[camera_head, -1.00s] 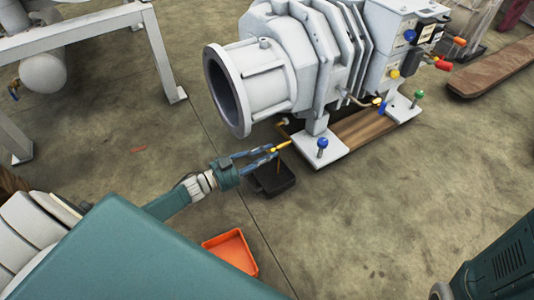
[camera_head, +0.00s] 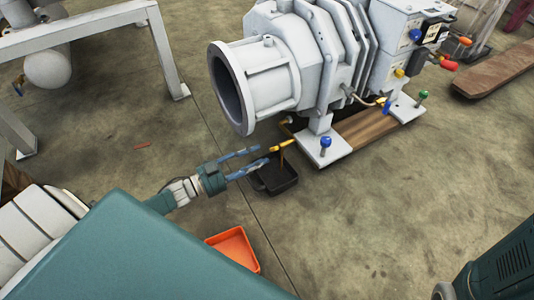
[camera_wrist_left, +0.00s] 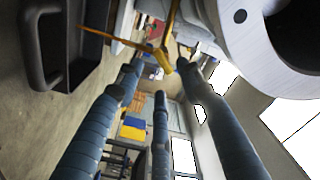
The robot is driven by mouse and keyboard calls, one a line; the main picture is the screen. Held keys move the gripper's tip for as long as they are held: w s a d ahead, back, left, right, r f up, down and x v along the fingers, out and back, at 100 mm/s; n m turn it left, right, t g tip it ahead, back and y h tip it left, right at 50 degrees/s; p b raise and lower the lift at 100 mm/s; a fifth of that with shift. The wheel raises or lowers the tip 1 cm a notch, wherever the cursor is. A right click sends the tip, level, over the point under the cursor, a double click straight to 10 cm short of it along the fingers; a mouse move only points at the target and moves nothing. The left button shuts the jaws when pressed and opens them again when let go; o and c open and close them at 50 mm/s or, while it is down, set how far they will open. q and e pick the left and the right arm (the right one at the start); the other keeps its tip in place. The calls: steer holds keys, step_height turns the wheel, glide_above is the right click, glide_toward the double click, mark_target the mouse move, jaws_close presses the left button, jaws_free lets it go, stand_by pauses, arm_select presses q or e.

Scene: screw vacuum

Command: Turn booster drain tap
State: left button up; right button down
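The yellow drain tap (camera_head: 283,146) sticks out low at the front of the grey booster pump (camera_head: 268,75), above a black drain tray (camera_head: 281,184). A thin amber line, apparently liquid, runs from the tap toward the tray. My left gripper (camera_head: 263,156) is open and empty, its blue fingers spread just short of the tap. In the left wrist view the tap (camera_wrist_left: 160,58) lies ahead of the fingertips (camera_wrist_left: 160,72), with no finger seen closed on it. The black tray (camera_wrist_left: 75,45) shows there at upper left. My right gripper is not identifiable in view.
An orange tray (camera_head: 234,248) lies on the floor nearer to me. A blue-topped foot bolt (camera_head: 325,143) stands on the pump's base plate beside the tap. A grey metal frame (camera_head: 160,50) stands at upper left.

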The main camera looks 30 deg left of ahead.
arm_select(q)
steer(key=v, duration=0.6)
steer(key=shift+s+a, duration=0.2)
steer(key=shift+s, duration=0.1)
